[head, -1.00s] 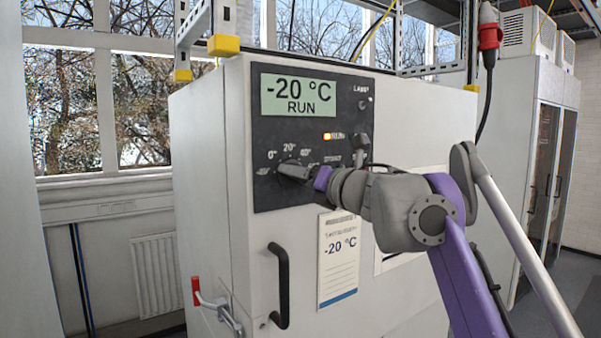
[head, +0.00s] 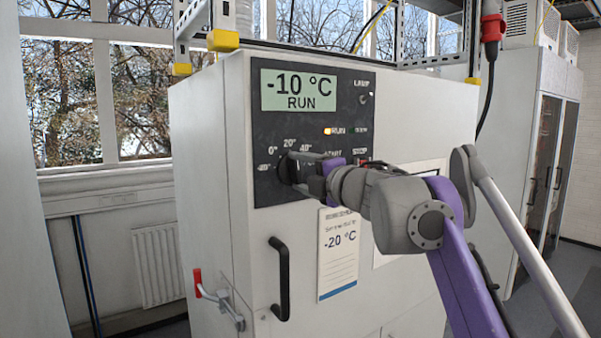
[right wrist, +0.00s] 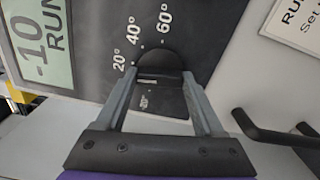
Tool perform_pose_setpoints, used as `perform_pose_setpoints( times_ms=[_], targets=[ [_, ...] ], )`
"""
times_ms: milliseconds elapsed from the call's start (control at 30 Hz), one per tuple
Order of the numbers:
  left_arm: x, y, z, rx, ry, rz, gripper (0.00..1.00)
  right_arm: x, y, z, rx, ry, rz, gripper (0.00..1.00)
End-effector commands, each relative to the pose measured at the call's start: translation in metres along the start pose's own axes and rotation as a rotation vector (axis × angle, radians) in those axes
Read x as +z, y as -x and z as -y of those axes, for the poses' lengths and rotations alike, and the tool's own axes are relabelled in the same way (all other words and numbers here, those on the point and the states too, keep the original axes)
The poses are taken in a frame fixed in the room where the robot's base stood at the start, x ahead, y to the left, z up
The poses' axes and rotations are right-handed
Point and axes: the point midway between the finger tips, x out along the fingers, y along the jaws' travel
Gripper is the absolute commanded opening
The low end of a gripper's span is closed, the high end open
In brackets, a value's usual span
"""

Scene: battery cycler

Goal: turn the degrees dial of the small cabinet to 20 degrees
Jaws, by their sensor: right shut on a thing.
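The small cabinet (head: 395,125) has a black control panel (head: 268,130) with a display (head: 299,90) reading "-10 °C RUN". The black degrees dial (head: 286,169) is at the panel's lower left, under marks including 0°, 20° and 40°. My right gripper (head: 296,170) reaches it from the right and is shut on it. In the right wrist view the dial (right wrist: 160,62) sits between the two grey fingers of the right gripper (right wrist: 160,82). Fingers and arm hide part of the dial and its lower marks. My left gripper is not in view.
A lit RUN lamp (head: 327,131) and a LAMP switch (head: 363,104) are on the panel. Below are a black door handle (head: 280,280), a paper card (head: 338,255) reading "-20 °C" and a red-tipped latch (head: 197,283). A taller cabinet (head: 515,100) stands behind at right.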

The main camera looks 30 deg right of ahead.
Motion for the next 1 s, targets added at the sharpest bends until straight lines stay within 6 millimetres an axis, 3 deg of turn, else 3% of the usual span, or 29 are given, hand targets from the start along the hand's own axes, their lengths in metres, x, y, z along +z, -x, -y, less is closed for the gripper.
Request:
perform_pose_setpoints(
  times_ms=[300, 867, 900, 1000],
  targets=[
    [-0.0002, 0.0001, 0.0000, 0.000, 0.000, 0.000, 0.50, 0.0006, 0.0001, -0.0008, 0.001, -0.136, 0.002, 0.14],
    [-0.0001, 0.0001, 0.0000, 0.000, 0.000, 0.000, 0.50, 0.0008, 0.0001, -0.0008, 0.001, -0.167, 0.002, 0.14],
    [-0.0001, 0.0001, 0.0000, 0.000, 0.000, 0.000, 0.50, 0.0008, 0.0001, -0.0008, 0.001, -0.167, 0.002, 0.72],
    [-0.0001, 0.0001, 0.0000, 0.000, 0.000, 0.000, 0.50, 0.0007, 0.0001, -0.0007, 0.001, -0.166, 0.002, 0.90]
  ],
)
